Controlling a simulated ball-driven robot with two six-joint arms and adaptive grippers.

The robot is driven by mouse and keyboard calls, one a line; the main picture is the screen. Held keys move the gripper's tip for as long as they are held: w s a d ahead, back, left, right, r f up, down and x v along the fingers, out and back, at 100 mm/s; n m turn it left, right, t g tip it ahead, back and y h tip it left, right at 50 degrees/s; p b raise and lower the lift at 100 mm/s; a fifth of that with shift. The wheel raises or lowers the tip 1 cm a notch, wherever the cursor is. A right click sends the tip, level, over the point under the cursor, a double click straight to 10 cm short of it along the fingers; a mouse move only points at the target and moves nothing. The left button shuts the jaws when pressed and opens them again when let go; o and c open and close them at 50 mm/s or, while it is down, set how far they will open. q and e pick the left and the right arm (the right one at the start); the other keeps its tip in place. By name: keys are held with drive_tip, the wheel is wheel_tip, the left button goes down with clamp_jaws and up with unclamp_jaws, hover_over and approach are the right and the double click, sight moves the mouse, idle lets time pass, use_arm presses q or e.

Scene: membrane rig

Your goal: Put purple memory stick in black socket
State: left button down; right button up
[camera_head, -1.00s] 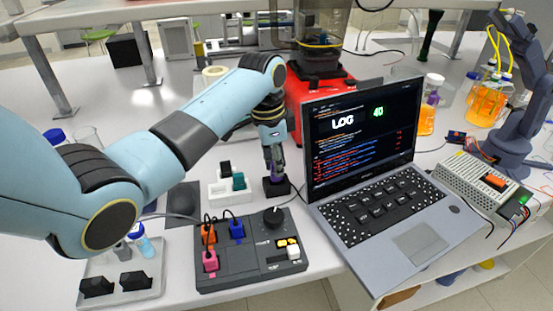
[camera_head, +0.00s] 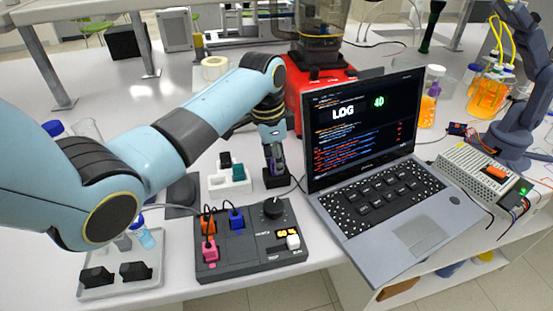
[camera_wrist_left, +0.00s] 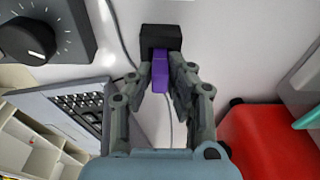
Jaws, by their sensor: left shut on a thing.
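The purple memory stick (camera_wrist_left: 160,72) is between the fingertips of my left gripper (camera_wrist_left: 160,84), which is shut on it. In the left wrist view the far end of the stick meets the black socket (camera_wrist_left: 160,37); I cannot tell how deep it sits. In the head view my left gripper (camera_head: 272,163) points down just above the black socket (camera_head: 274,182), and only a little of the purple stick shows between the fingers. The socket stands on the white table behind the control box. My right gripper is not in view.
A dark control box (camera_head: 250,248) with coloured plugs and a knob lies in front of the socket. An open laptop (camera_head: 385,195) stands close on the right. A white holder with small sticks (camera_head: 215,184) is just left of the socket. A red machine (camera_head: 300,92) is behind.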

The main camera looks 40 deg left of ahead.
use_arm(q)
drive_tip(key=c, duration=1.2)
unclamp_jaws()
drive_tip(key=r, duration=0.8)
drive_tip(key=s+a+r, duration=0.1)
drive_tip(key=r, duration=0.3)
drive_tip(key=shift+f, duration=0.1)
